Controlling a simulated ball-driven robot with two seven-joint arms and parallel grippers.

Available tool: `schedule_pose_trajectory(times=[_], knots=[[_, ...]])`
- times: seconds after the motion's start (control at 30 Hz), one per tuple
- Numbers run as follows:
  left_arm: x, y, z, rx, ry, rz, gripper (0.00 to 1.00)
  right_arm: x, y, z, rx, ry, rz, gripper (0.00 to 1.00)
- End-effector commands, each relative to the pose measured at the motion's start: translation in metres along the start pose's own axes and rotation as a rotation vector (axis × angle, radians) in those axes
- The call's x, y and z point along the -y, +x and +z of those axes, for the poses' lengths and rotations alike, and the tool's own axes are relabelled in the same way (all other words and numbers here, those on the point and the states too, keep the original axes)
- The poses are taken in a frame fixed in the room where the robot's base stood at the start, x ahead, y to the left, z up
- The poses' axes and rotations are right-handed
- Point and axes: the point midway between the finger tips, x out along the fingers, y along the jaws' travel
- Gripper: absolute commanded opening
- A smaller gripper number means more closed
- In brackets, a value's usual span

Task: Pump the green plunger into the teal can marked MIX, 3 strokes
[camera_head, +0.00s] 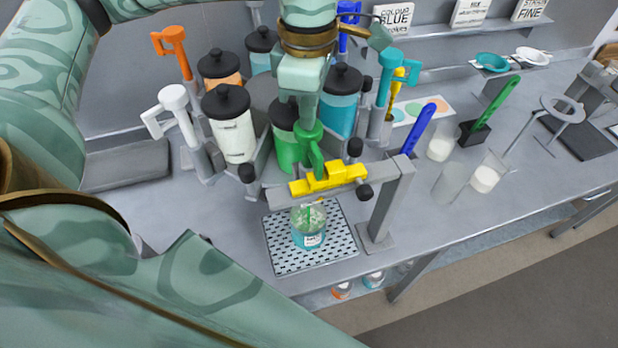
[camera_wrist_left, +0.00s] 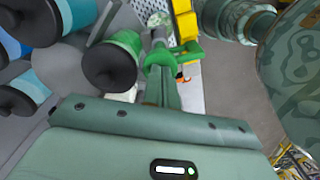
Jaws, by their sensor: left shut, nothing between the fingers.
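The green plunger (camera_head: 312,145) stands beside the green canister (camera_head: 288,152) with the black lid, behind the yellow bar. My left gripper (camera_head: 308,122) is shut and empty, pointing down right at the plunger's top. It hides part of the plunger, and I cannot tell whether they touch. In the left wrist view the plunger's green handle (camera_wrist_left: 160,56) lies at the fingertips. The small teal can (camera_head: 309,238), with a white label too small to read, stands upright below the yellow bar, with green inside. My right gripper is not in view.
The can stands on a perforated tray (camera_head: 278,262). A yellow bar (camera_head: 330,178) on a grey post (camera_head: 388,205) spans above it. White (camera_head: 172,100), orange (camera_head: 172,45) and teal (camera_head: 393,70) plungers stand around the canisters. Glass beakers (camera_head: 450,183) stand at right.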

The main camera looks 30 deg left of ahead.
Motion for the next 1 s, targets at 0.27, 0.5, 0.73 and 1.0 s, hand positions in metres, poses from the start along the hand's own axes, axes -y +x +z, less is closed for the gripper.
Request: schedule_pose_trajectory(times=[0.27,0.5,0.73,1.0], knots=[[0.001,0.000,0.000,-0.002,0.001,-0.003,0.00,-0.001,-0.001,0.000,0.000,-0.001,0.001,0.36],[0.000,-0.014,0.000,-0.001,0.000,-0.001,0.00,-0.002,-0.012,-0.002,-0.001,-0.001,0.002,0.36],[0.000,-0.034,0.000,-0.001,0.000,-0.001,0.00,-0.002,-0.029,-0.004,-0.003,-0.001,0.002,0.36],[0.000,-0.046,0.000,-0.001,0.000,-0.002,0.00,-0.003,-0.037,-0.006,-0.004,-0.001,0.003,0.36]])
